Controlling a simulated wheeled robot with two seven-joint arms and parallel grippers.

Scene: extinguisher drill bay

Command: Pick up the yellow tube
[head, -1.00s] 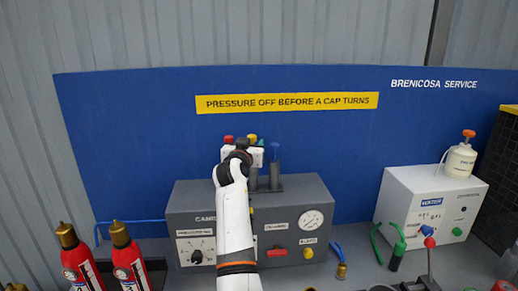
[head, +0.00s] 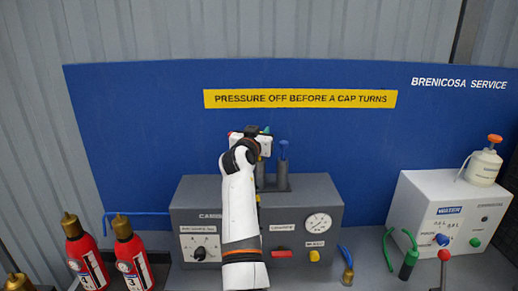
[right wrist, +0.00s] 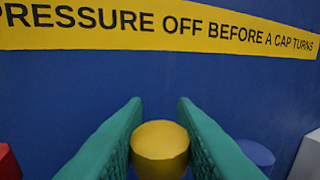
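The yellow tube (right wrist: 160,146) shows in the right wrist view as a round yellow top at the bottom middle. My right gripper (right wrist: 160,120) has its two green fingers close against both sides of that top, with no clear gap. In the head view my right gripper (head: 262,142) is at the tube rack on the grey console and hides most of the yellow tube. The tube's lower part is hidden in the right wrist view. My left gripper is in neither view.
A blue tube (head: 283,150) stands upright just right of the gripper. A red top (right wrist: 8,163) shows left in the wrist view. The grey console (head: 325,200) is below; a blue panel (head: 140,150) rises behind. Red extinguishers (head: 132,260) stand left, a white water box (head: 450,210) right.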

